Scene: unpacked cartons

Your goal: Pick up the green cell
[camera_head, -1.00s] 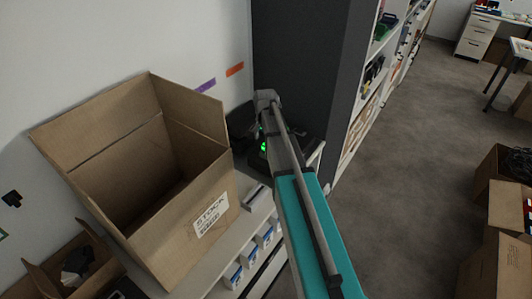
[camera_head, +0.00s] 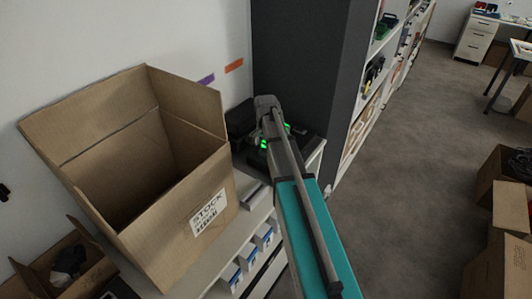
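Bright green glowing spots (camera_head: 263,143) show just left of my arm's far end, above a dark device on the shelf top. Another small green spot shows on the right side of the arm. I cannot tell whether these are the green cell itself or lights on something else. The grey end of my arm (camera_head: 268,104) reaches over the dark device (camera_head: 308,146). My gripper is mostly hidden behind the arm, so its fingers and any hold cannot be made out.
A large open carton (camera_head: 165,215) with a STOCK label stands left on the white shelf unit (camera_head: 256,212). A smaller open box (camera_head: 85,272) is at the lower left. A tall dark panel (camera_head: 305,60) rises behind the arm. Open floor (camera_head: 400,170) lies to the right.

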